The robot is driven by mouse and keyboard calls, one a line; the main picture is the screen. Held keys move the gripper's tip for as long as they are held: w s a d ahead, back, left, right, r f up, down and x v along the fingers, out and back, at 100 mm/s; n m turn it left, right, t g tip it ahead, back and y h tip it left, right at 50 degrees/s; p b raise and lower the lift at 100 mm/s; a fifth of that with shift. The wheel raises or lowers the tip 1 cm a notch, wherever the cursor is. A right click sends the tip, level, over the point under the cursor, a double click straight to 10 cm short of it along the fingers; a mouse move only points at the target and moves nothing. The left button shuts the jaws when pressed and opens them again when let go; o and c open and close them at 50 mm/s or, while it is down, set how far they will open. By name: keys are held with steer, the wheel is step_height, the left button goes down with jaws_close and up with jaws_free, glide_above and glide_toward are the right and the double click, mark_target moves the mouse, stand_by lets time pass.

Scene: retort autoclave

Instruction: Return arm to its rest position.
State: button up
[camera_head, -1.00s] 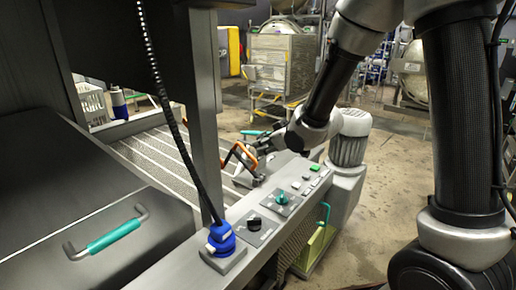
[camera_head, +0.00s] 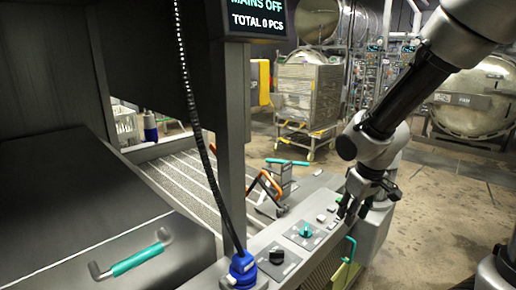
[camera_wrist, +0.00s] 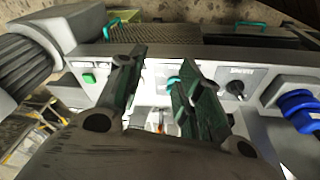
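My gripper (camera_head: 362,205) hangs at the end of my arm, over the right part of the machine's control panel (camera_head: 268,240) in the head view. In the wrist view my gripper (camera_wrist: 160,75) shows two dark fingers standing apart with nothing between them. Behind the fingers lie the panel's green button (camera_wrist: 88,78), a teal knob (camera_wrist: 174,81) and a black knob (camera_wrist: 235,88). My arm comes down from the upper right, bent at the elbow.
A blue plug-like fitting (camera_head: 243,265) with a black coiled cable stands on the panel. A post with a screen reading MAINS OFF (camera_head: 257,18) rises beside it. An orange handle (camera_head: 268,184) sits behind the panel. Open floor (camera_head: 450,185) lies to the right, with steel vessels beyond.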

steer(key=s+d+r+m, duration=0.2)
steer(key=s+d+r, duration=0.3)
steer(key=s+r, duration=0.2)
steer(key=s+d+r+m+t, duration=0.1)
steer(key=s+d+r+m, duration=0.2)
steer(key=s+d+r, duration=0.2)
steer(key=s+r, duration=0.2)
steer(key=s, duration=0.2)
steer(key=shift+s+d+r, duration=0.2)
steer(key=shift+s+r, duration=0.05)
steer(key=shift+r, duration=0.05)
